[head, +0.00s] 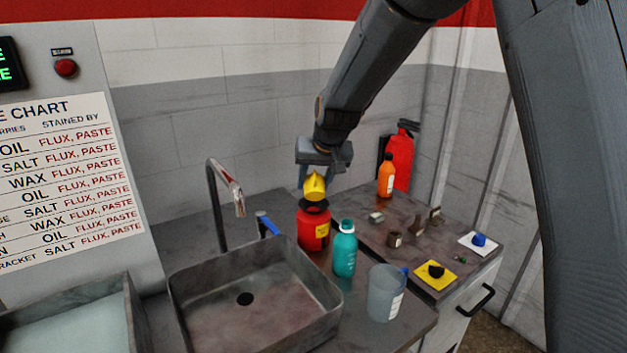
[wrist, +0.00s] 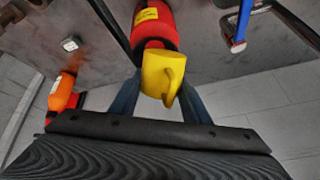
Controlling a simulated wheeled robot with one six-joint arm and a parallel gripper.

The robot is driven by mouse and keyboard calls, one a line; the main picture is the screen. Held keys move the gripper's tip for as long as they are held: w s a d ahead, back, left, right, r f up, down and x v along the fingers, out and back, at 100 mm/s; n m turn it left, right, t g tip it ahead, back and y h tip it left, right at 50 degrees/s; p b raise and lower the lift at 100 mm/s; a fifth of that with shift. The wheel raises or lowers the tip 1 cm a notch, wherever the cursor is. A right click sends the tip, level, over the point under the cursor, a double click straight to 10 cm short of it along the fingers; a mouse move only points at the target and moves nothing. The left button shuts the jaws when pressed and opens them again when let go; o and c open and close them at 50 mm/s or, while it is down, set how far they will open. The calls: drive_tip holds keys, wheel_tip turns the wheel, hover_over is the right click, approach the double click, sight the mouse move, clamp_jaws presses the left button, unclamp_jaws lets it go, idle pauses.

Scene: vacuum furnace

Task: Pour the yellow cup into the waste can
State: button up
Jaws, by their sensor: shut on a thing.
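The yellow cup (head: 315,188) is held in my gripper (head: 313,178), just above the red waste can (head: 313,230) with a yellow label and black top. The cup looks tipped, but its contents cannot be made out. In the wrist view the yellow cup (wrist: 157,72) shows its handle on the right, between the two fingers of my gripper (wrist: 158,98). The waste can (wrist: 154,28) is right beyond it there, and the cup partly covers it. I cannot tell whether the cup touches the can's rim.
A teal bottle (head: 344,250) and a clear beaker (head: 385,293) stand right of the sink (head: 240,334). A blue-handled tool (head: 267,224) is left of the can. An orange bottle (head: 386,180) and several small parts are on the right bench. A faucet (head: 224,187) rises at left.

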drive_tip(key=shift+w+r+g+p, duration=0.15)
drive_tip(key=shift+g+p, duration=0.45)
drive_tip(key=shift+p, duration=0.35)
drive_tip(key=shift+w+r+g+p, duration=0.1)
drive_tip(key=shift+g+p, duration=0.5)
drive_tip(key=shift+p, duration=0.3)
drive_tip(key=shift+w+g+h+p, duration=0.25)
drive_tip(key=shift+g+h+p, duration=0.05)
drive_tip(key=shift+g+p, duration=0.9)
idle(0.5)
drive_tip(key=shift+t+b, duration=0.4)
drive_tip(key=shift+b, duration=1.25)
drive_tip(key=shift+s+t+b, duration=0.15)
drive_tip(key=shift+t+b, duration=0.15)
drive_tip(key=shift+b, duration=0.2)
drive_tip(key=t+b, duration=0.1)
drive_tip(key=b, duration=0.1)
drive_tip(key=t+b, duration=0.1)
drive_tip(key=b, duration=0.2)
drive_tip(key=s+t+b, duration=0.1)
drive_tip(key=t+b, duration=0.1)
drive_tip(key=shift+f+b, duration=0.25)
drive_tip(key=shift+b, duration=0.05)
drive_tip(key=shift+b, duration=0.5)
drive_tip(key=p, duration=0.2)
drive_tip(key=shift+w+d+r+t+p, duration=0.15)
drive_tip(key=shift+r+t+p, duration=0.05)
drive_tip(key=shift+t+p, duration=0.15)
drive_tip(key=shift+p, duration=0.45)
